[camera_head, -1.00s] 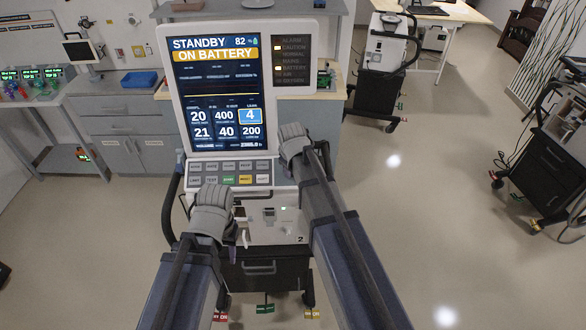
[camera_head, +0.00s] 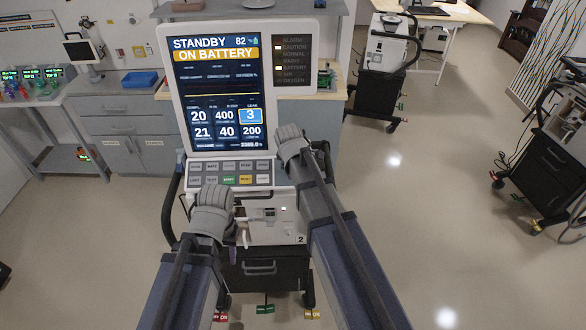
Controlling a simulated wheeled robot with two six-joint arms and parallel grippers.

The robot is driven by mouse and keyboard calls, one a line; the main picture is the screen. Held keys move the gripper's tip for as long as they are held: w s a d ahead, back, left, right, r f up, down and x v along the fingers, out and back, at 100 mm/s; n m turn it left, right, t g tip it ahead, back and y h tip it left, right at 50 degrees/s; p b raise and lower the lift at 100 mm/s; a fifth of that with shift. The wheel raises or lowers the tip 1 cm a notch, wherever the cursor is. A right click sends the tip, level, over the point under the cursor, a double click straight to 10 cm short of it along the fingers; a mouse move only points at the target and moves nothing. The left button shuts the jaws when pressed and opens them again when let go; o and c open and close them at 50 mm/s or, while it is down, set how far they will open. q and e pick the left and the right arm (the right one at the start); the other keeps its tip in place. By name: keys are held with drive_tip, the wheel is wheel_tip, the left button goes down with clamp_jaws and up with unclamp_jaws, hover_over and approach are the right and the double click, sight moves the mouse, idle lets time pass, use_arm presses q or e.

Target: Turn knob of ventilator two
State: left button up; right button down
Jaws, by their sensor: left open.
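Ventilator two (camera_head: 290,232) stands upright in front of me, marked with a small "2" on its lower body. Its screen (camera_head: 210,75) reads "STANDBY ON BATTERY", and the highlighted field shows 3. A keypad (camera_head: 232,171) lies below the screen. I cannot see the knob; my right gripper (camera_head: 289,140) covers the area at the screen's lower right corner. That gripper's fingers are hidden behind its wrist. My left gripper (camera_head: 211,203) is open in front of the ventilator, just below the keypad's left part. I see nothing in it.
A second ventilator (camera_head: 384,50) stands at the back right, and another dark cart (camera_head: 548,165) is at the right edge. A counter with drawers (camera_head: 125,128) and a blue tray (camera_head: 139,79) is at the back left. The floor (camera_head: 430,215) to the right is clear.

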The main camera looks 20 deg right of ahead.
drive_tip(key=shift+c, duration=1.7)
unclamp_jaws()
drive_tip(key=shift+r, duration=0.1)
drive_tip(key=p+v, duration=0.7)
drive_tip(key=shift+s+r, duration=0.2)
drive_tip(key=shift+r, duration=0.1)
